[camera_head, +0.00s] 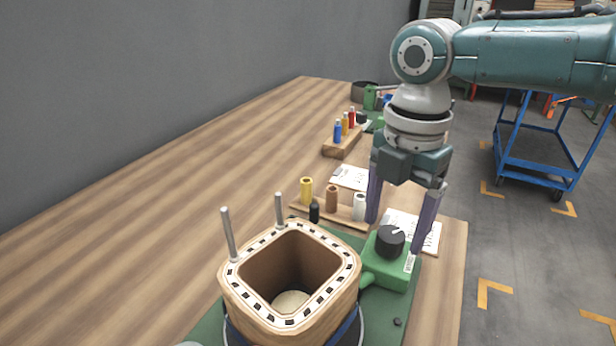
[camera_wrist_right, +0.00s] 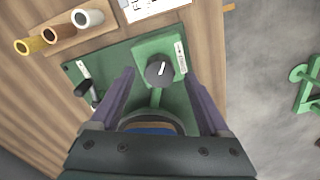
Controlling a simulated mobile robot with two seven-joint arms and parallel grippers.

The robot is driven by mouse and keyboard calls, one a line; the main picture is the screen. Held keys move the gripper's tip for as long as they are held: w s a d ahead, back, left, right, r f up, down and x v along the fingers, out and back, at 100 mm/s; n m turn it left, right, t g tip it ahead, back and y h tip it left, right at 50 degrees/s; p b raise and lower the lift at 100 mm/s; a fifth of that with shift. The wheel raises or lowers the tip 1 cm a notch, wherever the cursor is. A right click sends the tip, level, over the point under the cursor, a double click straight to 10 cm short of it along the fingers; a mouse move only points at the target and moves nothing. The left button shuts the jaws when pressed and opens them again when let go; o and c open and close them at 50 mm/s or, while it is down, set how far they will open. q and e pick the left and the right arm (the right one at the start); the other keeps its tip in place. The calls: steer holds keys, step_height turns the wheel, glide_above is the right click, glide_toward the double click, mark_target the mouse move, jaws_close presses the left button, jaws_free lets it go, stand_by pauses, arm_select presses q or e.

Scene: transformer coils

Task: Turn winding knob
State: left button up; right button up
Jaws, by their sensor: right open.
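The winding knob (camera_head: 391,239) is a black round dial on top of a green box (camera_head: 388,268), right of the wooden coil former (camera_head: 290,275). My right gripper (camera_head: 396,235) points down from above with its two purple fingers spread, one on each side of the knob in the head view. In the right wrist view the knob (camera_wrist_right: 160,70) shows a white mark on its top. There it lies a little beyond the open fingertips (camera_wrist_right: 160,78), with nothing between the fingers touching it that I can see. My left gripper is not in view.
The former has two upright metal pins (camera_head: 229,234). A wooden rack (camera_head: 335,214) with yellow, brown and white spools stands behind the box, with papers (camera_head: 412,231) nearby. Another rack (camera_head: 342,142) holds coloured bottles. The left of the table is clear.

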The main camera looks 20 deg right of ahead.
steer(key=shift+f, duration=0.85)
jaws_close()
